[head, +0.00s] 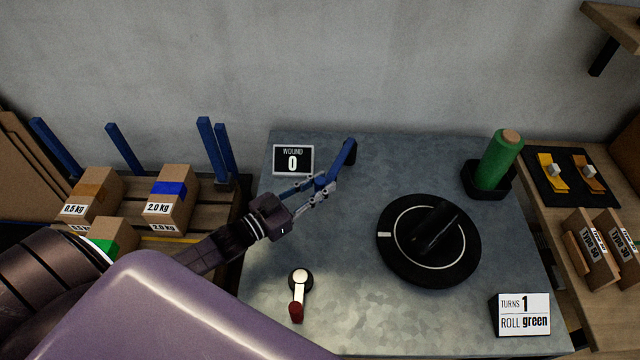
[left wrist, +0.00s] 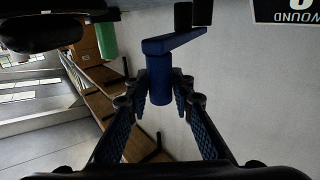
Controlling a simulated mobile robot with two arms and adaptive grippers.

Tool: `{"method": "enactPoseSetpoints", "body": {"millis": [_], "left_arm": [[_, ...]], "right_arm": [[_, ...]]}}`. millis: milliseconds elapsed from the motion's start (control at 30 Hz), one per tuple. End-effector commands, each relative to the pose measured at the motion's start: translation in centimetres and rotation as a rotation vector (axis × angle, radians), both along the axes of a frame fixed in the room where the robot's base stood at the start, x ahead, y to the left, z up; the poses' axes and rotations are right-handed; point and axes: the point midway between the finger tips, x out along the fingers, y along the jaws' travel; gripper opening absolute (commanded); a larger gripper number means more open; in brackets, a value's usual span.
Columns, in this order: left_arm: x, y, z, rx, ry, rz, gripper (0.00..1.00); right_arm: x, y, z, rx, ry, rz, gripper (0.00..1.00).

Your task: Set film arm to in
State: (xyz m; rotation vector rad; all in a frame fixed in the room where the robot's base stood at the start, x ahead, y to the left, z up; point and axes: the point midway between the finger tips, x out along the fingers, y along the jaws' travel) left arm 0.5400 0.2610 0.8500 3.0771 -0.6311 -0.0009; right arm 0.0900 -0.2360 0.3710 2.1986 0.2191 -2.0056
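The film arm (head: 344,160) is a blue bar at the back of the grey metal table (head: 370,310). It runs from a dark mount near the wall toward the front left. In the left wrist view its blue upright end (left wrist: 159,80) stands between the finger pads. My left gripper (head: 325,184) reaches in from the left, with its pads close on both sides of that end. The fingers partly hide the blue end in the head view. My right gripper is in neither view.
A black turntable (head: 390,262) is right of the left gripper. A red-handled lever (head: 298,290) lies in front. A "WOUND 0" display (head: 293,160) stands behind, close to the gripper. A green roll (head: 499,160) and a "TURNS 1, ROLL green" sign (head: 524,314) are at the right.

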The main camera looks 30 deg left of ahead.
Motion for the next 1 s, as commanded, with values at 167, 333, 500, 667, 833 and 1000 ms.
{"method": "enactPoseSetpoints", "body": {"millis": [167,333,500,667,833,1000], "left_arm": [[0.0,0.0,0.0,0.0,0.0,0.0,0.0],[0.0,0.0,0.0,0.0,0.0,0.0,0.0],[0.0,0.0,0.0,0.0,0.0,0.002,0.0],[0.0,-0.5,0.1,-0.004,0.001,0.02,0.0],[0.1,-1.6,0.2,-0.008,0.0,0.069,0.0],[0.4,-3.2,0.3,-0.006,0.001,0.137,0.0]], "right_arm": [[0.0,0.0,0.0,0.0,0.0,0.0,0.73],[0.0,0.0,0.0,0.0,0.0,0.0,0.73],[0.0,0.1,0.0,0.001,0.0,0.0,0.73],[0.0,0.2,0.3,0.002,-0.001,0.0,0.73],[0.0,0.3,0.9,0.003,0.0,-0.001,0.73],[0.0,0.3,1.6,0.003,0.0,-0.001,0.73]]}}
